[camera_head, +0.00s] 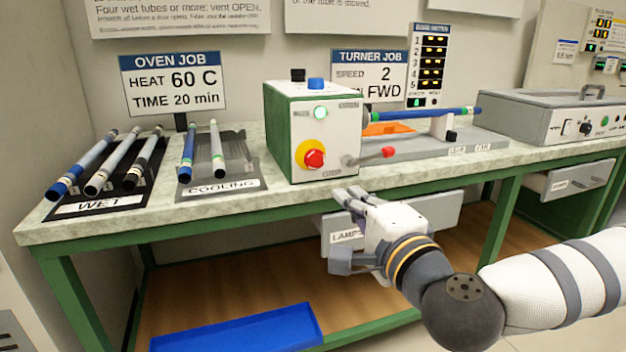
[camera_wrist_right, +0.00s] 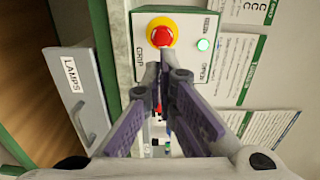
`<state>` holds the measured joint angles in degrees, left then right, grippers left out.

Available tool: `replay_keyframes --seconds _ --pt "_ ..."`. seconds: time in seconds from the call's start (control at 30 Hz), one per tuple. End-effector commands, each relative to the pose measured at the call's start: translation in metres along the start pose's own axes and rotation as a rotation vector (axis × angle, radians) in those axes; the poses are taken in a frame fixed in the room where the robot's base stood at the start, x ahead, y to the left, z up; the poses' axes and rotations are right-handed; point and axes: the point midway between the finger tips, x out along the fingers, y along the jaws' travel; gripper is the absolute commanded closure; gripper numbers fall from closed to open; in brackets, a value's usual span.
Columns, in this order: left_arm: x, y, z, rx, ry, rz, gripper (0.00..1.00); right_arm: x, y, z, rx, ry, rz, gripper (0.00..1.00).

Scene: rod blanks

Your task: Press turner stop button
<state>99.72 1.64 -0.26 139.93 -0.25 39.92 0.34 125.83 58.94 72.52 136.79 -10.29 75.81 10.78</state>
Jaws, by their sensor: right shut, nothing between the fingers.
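The turner's control box (camera_head: 325,135) stands on the bench, white-fronted with green edges. A red mushroom button on a yellow ring (camera_head: 311,156) is on its front, with a lit green lamp (camera_head: 320,112) above. A blue button (camera_head: 316,84) and a black one (camera_head: 298,75) are on top. My right gripper (camera_head: 347,194) is shut and empty, in front of the bench edge, below and right of the red button, apart from it. In the right wrist view, the red button (camera_wrist_right: 161,36) shows just beyond the closed fingertips (camera_wrist_right: 165,68). My left gripper is not in view.
A red-tipped lever (camera_head: 388,152) sticks out right of the box. A tube with blue ends (camera_head: 430,115) lies across the turner. Tubes lie on the WET mat (camera_head: 97,205) and COOLING stand (camera_head: 222,187) to the left. A LAMPS drawer (camera_head: 345,236) is under the bench edge.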

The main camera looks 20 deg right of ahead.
Motion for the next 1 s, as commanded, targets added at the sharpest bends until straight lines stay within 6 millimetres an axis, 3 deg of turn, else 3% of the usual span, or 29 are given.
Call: replay_keyframes --seconds 0.33,0.47,1.0 --pt "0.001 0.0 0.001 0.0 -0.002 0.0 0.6 0.001 -0.006 -0.005 0.007 0.013 -0.016 1.0" --pt "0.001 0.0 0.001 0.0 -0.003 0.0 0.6 0.01 -0.006 -0.004 0.006 0.013 -0.015 1.0" --pt "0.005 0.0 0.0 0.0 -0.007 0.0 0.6 0.12 -0.006 -0.005 0.006 0.012 -0.013 1.0"
